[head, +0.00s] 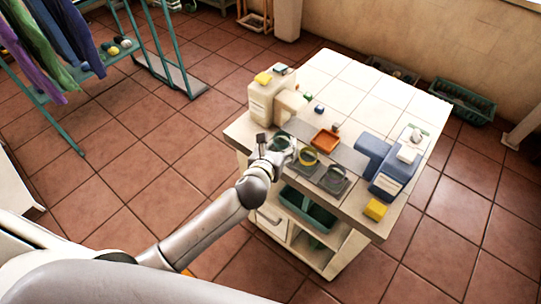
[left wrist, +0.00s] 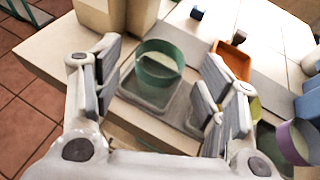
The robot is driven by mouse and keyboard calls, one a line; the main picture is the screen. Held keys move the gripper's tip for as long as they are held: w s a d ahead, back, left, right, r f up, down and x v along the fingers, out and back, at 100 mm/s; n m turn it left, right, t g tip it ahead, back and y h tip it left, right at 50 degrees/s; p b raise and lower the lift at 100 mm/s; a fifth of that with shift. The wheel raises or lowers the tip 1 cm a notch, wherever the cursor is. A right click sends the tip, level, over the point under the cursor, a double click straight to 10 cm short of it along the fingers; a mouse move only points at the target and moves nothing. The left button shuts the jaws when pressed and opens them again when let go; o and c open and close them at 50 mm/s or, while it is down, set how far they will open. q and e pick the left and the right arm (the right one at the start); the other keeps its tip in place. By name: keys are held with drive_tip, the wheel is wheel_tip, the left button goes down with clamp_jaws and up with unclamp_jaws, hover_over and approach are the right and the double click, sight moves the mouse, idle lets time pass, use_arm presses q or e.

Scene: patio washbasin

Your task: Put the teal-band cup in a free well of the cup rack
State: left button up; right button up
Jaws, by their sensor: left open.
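The teal-band cup (left wrist: 160,66) stands upright in the left well of the grey cup rack (left wrist: 150,101). In the head view the cup (head: 284,142) is at the left end of the rack (head: 321,171), partly behind my gripper. My left gripper (head: 267,143) is open. In the left wrist view its fingers (left wrist: 158,85) are spread on either side of the cup, with visible gaps. My right gripper is not in view.
A beige block-like container (head: 266,99) stands close behind the rack's left end. An orange tray (head: 326,140) lies behind the rack. A blue container (head: 394,178) and a yellow block (head: 375,209) are to the right. The tiled top (head: 355,83) at the back is largely clear.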

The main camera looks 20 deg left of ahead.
use_arm(q)
drive_tip(key=v, duration=1)
drive_tip(key=s+a+f+n+g, duration=0.2)
drive_tip(key=s+f+n, duration=0.25)
drive_tip(key=f, duration=0.65)
drive_tip(key=s+a+f+n+g, duration=0.25)
drive_tip(key=f+n, duration=0.35)
drive_tip(key=f, duration=0.5)
drive_tip(key=s+a+f+n+g, duration=0.25)
drive_tip(key=s+f+n, duration=0.3)
drive_tip(key=f, duration=0.55)
drive_tip(key=s+f+n+g, duration=0.2)
drive_tip(key=s+f+n, duration=0.3)
drive_tip(key=s, duration=0.3)
drive_tip(key=s+f+n+g, duration=0.1)
drive_tip(key=s+f+n, duration=0.4)
drive_tip(key=s, duration=0.4)
drive_tip(key=s+a+f+n+g, duration=0.1)
drive_tip(key=s+f+n+g, duration=0.1)
drive_tip(key=s+f+n, duration=0.3)
drive_tip(key=s+n, duration=0.2)
drive_tip(key=s, duration=0.2)
drive_tip(key=shift+s+f+g, duration=0.15)
drive_tip(key=shift+s+g, duration=0.05)
drive_tip(key=shift+g, duration=0.1)
